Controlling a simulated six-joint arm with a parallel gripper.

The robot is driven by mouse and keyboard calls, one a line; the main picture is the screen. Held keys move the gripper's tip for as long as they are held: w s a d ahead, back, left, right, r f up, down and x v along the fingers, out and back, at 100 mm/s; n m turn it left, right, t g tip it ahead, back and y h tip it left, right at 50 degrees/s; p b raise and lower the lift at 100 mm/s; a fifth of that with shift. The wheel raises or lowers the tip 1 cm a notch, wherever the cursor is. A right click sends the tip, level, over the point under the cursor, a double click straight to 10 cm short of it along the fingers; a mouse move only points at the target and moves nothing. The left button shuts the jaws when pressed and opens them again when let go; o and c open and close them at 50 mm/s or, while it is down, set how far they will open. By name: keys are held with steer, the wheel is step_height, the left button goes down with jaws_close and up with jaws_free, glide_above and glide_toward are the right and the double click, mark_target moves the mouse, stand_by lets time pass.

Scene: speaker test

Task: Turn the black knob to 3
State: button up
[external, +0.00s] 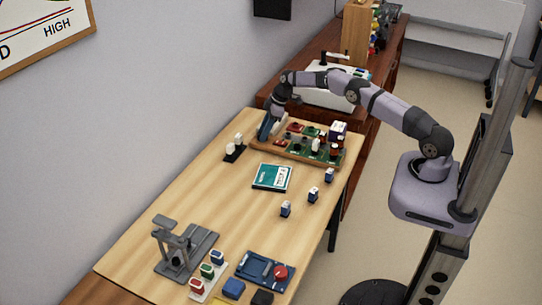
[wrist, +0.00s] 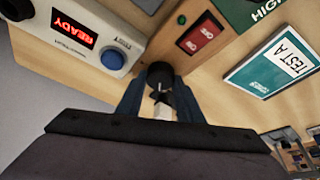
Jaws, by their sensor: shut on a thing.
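In the wrist view, the round black knob (wrist: 160,70) sits at the end of the wooden board, between the tips of my gripper (wrist: 160,84). The two blue fingers are closed on it, one on each side. The knob's marks and its setting cannot be read. A small white and black piece (wrist: 163,111) shows between the fingers; I cannot tell what it belongs to. In the external view, my gripper (external: 265,130) points down at the left end of the board (external: 322,164), and the knob is hidden there.
A box with a lit READY display (wrist: 72,30) and a blue button stands beside the board. A teal TEST A booklet (external: 272,177) lies in front of it. White-topped black pieces (external: 234,150) stand left, several small blue-and-white pieces (external: 313,194) right.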

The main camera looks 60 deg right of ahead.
steer(key=m+h+b, duration=0.1)
steer(key=m, duration=0.2)
steer(key=shift+a, duration=0.15)
steer(key=m+h, duration=0.1)
steer(key=m, duration=0.1)
steer(key=m+h, duration=0.1)
steer(key=m, duration=0.2)
steer(key=shift+a+t, duration=0.1)
steer(key=shift+t, duration=0.3)
steer(key=m, duration=0.2)
steer(key=m+h+b, duration=0.1)
steer(key=m, duration=0.1)
steer(key=shift+a+f+g+h, duration=0.1)
steer(key=shift+g+h, duration=0.2)
steer(key=shift+m+g+h+b, duration=0.3)
steer(key=shift+m+h+b, duration=0.15)
steer(key=shift+m, duration=0.85)
steer(key=o, duration=1.1)
steer(key=shift+c, duration=0.2)
steer(key=shift+r, duration=0.2)
steer(key=b+v, duration=0.2)
steer(key=v, duration=0.5)
